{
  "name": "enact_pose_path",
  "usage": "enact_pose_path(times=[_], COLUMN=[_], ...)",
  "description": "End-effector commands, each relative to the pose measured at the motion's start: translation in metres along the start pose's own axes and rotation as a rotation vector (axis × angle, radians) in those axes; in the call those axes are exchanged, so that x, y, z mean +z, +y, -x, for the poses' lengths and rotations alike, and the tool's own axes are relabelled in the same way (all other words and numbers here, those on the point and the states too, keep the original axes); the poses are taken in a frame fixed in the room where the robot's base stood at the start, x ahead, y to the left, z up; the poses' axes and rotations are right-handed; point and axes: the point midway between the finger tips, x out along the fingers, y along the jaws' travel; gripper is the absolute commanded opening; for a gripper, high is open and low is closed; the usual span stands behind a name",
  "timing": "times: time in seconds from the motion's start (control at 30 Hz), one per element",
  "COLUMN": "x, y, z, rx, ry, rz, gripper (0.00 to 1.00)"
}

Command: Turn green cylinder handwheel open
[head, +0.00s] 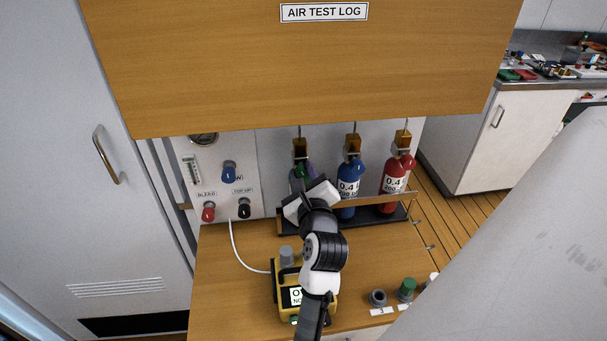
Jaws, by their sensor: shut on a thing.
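The green cylinder (294,175) stands at the left of a row of three in the head view. Only a sliver of it shows, and its brass valve (300,150) is above. My gripper (303,172) reaches in at the top of this cylinder, where its handwheel sits. The gripper is shut on the handwheel, but its fingers and the wheel are mostly hidden behind my wrist. How far the wheel is turned cannot be seen.
A blue cylinder (348,185) and a red cylinder (395,175) stand close on the right. The wooden AIR TEST LOG board (300,70) overhangs. A knobbed panel (190,185) is at left. A yellow meter (279,300) and small caps (405,290) occupy the bench.

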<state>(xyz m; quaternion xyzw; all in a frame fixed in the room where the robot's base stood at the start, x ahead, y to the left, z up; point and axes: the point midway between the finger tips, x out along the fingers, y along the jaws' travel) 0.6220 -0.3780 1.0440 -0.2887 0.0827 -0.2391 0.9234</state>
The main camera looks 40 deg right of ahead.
Motion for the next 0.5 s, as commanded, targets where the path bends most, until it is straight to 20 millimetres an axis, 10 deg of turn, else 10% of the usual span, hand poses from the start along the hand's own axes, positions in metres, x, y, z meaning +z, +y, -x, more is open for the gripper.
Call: enact_pose_path(times=[0.5], x=[0.0013], y=[0.001], z=[-0.0004], rx=[0.003], ry=[0.017], rz=[0.492], gripper=[0.07])
